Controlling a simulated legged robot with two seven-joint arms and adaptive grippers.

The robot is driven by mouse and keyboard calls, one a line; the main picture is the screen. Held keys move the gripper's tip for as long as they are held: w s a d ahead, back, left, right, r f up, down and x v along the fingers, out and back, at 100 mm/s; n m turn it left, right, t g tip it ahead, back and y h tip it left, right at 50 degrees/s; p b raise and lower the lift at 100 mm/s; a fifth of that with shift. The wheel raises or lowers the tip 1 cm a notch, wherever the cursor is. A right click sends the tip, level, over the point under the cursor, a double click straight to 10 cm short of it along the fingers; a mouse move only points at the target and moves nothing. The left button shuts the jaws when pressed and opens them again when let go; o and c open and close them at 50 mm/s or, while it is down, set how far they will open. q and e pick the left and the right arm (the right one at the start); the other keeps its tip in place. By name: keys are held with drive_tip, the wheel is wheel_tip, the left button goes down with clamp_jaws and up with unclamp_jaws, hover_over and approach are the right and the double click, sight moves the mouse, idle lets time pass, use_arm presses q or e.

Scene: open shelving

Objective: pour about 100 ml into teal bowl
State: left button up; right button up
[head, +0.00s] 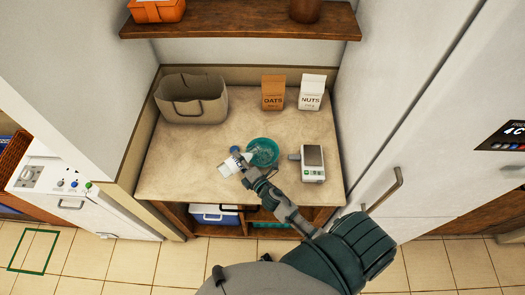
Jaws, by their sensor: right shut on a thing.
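The teal bowl (263,147) stands on the counter near its front middle. Something pale shows inside it, too small to make out. My right gripper (245,169) is at the bowl's front left, shut on a white bottle (228,166) with dark print. The bottle looks tilted, with one end close to the bowl's left rim; I cannot tell whether anything flows from it. A small blue round thing (234,149) shows just behind the bottle, perhaps a cap. My left gripper is not in view.
A kitchen scale (313,163) stands right of the bowl. An oats bag (273,93) and a nuts bag (311,92) stand at the back, and a grey-beige basket (191,98) at the back left. A wooden shelf (240,22) hangs above. The counter's (175,165) left front is clear.

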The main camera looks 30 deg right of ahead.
drive_tip(key=shift+r+m, duration=0.1)
drive_tip(key=shift+m, duration=0.2)
drive_tip(key=shift+a, duration=0.25)
drive_tip(key=shift+a+r+m+p, duration=0.1)
drive_tip(key=shift+r+m+p, duration=0.75)
drive_tip(key=shift+p, duration=0.3)
idle(1.5)
drive_tip(key=f+n+b, duration=0.1)
drive_tip(key=f+b, duration=0.1)
drive_tip(key=b, duration=0.1)
drive_tip(key=shift+s+a+f+n, duration=0.1)
drive_tip(key=shift+a+f+n, duration=0.1)
drive_tip(key=shift+f+n, duration=0.2)
drive_tip(key=shift+a+r+n, duration=0.1)
drive_tip(key=shift+r+n, duration=0.3)
drive_tip(key=shift+n, duration=0.45)
drive_tip(key=shift+a+f+n+b, duration=0.5)
drive_tip(key=shift+f+n+b, duration=0.2)
drive_tip(key=shift+b, duration=0.05)
drive_tip(key=shift+a, duration=0.1)
